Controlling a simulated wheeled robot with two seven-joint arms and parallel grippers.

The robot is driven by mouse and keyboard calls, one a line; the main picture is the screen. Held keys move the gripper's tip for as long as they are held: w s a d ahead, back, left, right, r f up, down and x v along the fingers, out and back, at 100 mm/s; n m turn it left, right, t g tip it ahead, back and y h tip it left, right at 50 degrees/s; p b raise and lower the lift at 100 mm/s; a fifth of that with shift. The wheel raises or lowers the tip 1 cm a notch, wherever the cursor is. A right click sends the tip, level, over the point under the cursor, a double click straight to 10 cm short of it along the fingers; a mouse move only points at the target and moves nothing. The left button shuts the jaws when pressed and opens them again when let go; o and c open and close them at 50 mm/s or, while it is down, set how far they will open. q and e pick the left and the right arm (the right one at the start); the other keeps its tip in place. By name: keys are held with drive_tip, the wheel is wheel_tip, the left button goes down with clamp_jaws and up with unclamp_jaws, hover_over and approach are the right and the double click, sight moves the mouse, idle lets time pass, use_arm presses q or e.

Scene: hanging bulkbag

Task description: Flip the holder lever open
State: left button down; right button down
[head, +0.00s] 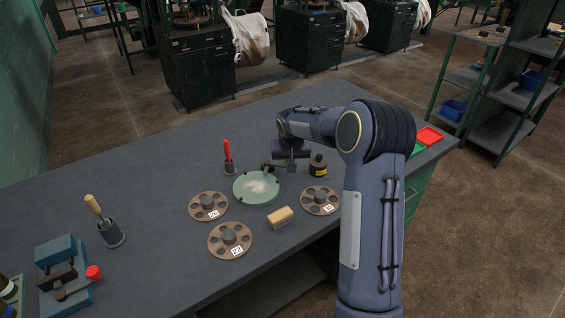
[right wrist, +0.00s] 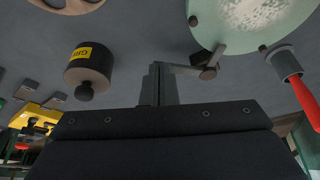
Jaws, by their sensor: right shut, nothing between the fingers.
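A round pale green plate (head: 256,188) with whitish powder on top lies on the grey bench; part of it shows in the right wrist view (right wrist: 240,22). A small grey lever-like bar with a dark block (right wrist: 208,72) sits at its rim, and also shows in the head view (head: 270,167). My right gripper (right wrist: 157,72) is shut and empty. Its fingertips are beside the bar's end; I cannot tell whether they touch. In the head view my right gripper (head: 291,163) is behind the plate. My left gripper is not in view.
A black canister (head: 318,164) stands right of the gripper, and a red-handled tool in a cup (head: 229,160) left of it. Brown discs (head: 208,206), a tan block (head: 281,217) and a blue clamp device (head: 62,272) stand on the bench. The bench's back left is clear.

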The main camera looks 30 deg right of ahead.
drive_tip(key=d+n, duration=0.1)
drive_tip(key=w+d+n+y+p, duration=0.1)
drive_tip(key=shift+d+r+n, duration=0.1)
drive_tip(key=shift+d+n, duration=0.05)
drive_tip(key=shift+n, duration=0.25)
drive_tip(key=n, duration=0.1)
drive_tip(key=w+d+n+y+p, duration=0.1)
drive_tip(key=n, duration=0.1)
drive_tip(key=w+d+n+p, duration=0.1)
drive_tip(key=shift+w+t+y, duration=0.25)
drive_tip(key=shift+t+y, duration=0.05)
drive_tip(key=shift+y, duration=0.1)
drive_tip(key=shift+w+d+n+y+p, duration=0.3)
drive_tip(key=shift+w+n, duration=0.25)
drive_tip(key=shift+n, duration=0.45)
drive_tip(key=shift+w+d+n, duration=0.2)
drive_tip(key=shift+w+n, duration=0.25)
drive_tip(key=shift+n, duration=0.25)
drive_tip(key=shift+w, duration=0.45)
drive_tip(key=shift+w+d, duration=0.1)
